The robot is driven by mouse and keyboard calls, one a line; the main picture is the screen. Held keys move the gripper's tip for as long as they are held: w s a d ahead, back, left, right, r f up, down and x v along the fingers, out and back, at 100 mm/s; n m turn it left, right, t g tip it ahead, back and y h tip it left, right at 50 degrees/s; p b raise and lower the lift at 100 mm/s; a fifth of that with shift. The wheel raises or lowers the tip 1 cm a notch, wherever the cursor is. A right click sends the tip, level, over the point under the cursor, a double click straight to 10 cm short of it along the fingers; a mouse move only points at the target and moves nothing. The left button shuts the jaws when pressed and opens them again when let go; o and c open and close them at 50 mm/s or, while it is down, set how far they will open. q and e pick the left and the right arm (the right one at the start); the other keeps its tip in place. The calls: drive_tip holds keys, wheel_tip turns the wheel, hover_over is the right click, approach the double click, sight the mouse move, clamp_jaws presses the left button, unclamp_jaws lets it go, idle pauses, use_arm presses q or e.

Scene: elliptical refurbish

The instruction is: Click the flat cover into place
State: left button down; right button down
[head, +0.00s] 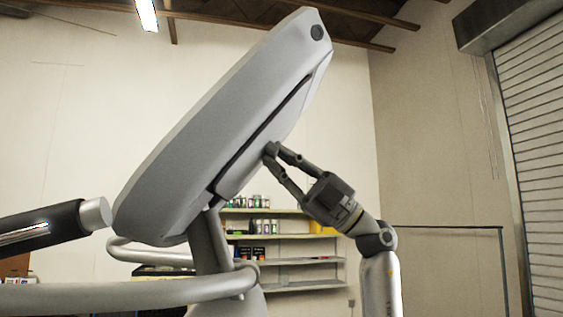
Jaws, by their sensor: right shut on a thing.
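The large grey console (222,125) of the elliptical machine leans up to the right on its post. On its underside, a flat grey panel (238,176), which looks like the flat cover, lies along a dark seam. I cannot tell whether it sits flush all along that seam. My right gripper (269,157) reaches in from the lower right, with its fingertips at the panel's outer face and shut on it. The exact grip at the fingertips is too small to make out. My left gripper is not in view.
Curved grey handlebars (140,295) cross the lower left, and a dark handle with a pale end (50,226) juts in from the left. Shelves with small containers (290,262) stand behind. A thin dark rail (450,228) and a roller shutter (540,130) are at right.

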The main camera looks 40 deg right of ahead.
drive_tip(key=shift+w+a+r+p, duration=0.2)
drive_tip(key=shift+r+p, duration=0.05)
drive_tip(key=shift+p, duration=0.05)
idle(0.4)
drive_tip(key=c, duration=1.4)
unclamp_jaws()
drive_tip(key=shift+o, duration=0.2)
drive_tip(key=shift+d+f, duration=0.1)
drive_tip(key=shift+f, duration=0.1)
drive_tip(key=v, duration=1.1)
drive_tip(key=shift+s+d+f, duration=0.15)
drive_tip(key=shift+s, duration=0.05)
